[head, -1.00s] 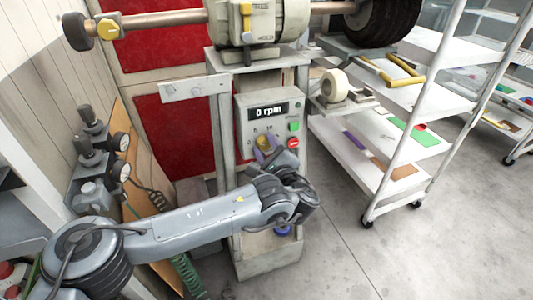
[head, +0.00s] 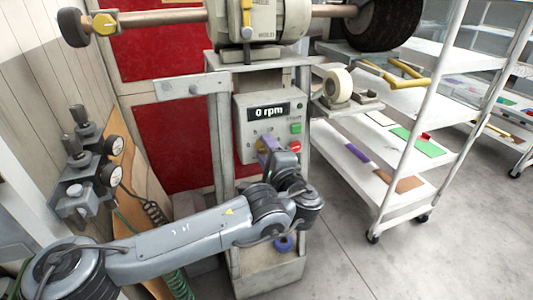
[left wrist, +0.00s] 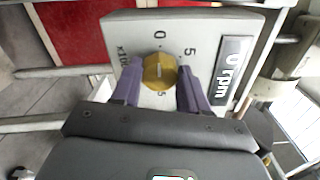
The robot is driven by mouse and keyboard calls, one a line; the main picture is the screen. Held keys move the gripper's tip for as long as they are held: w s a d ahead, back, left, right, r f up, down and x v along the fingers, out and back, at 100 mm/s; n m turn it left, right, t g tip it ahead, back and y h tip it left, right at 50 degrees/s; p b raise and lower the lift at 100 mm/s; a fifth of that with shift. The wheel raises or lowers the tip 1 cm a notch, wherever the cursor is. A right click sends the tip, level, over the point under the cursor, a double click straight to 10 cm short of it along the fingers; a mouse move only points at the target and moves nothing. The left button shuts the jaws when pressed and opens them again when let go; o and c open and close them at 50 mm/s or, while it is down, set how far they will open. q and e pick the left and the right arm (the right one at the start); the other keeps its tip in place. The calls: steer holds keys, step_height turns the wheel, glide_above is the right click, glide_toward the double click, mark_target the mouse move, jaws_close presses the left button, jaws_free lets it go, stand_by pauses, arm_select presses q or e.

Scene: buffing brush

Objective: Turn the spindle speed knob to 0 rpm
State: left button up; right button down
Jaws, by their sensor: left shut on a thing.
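The spindle speed knob is yellow and faceted; in the left wrist view the knob (left wrist: 159,72) sits between my purple fingers, on a light panel marked 0, 5 and x100. My left gripper (left wrist: 160,85) is shut on the knob. In the head view my left gripper (head: 266,148) is at the control box (head: 247,133), and its fingers and wrist mostly hide the knob. The display (head: 269,112) reads 0 rpm. My right gripper is not in view.
A green button (head: 296,128) and a red button (head: 295,146) are close to the right of the gripper. The buffing machine (head: 268,20) is above on the pedestal. A shelf cart (head: 400,100) stands to the right; pressure gauges (head: 116,146) are at the left.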

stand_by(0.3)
arm_select(q)
steer(key=o, duration=1.1)
steer(key=shift+c, duration=0.2)
steer(key=shift+s+d, duration=0.1)
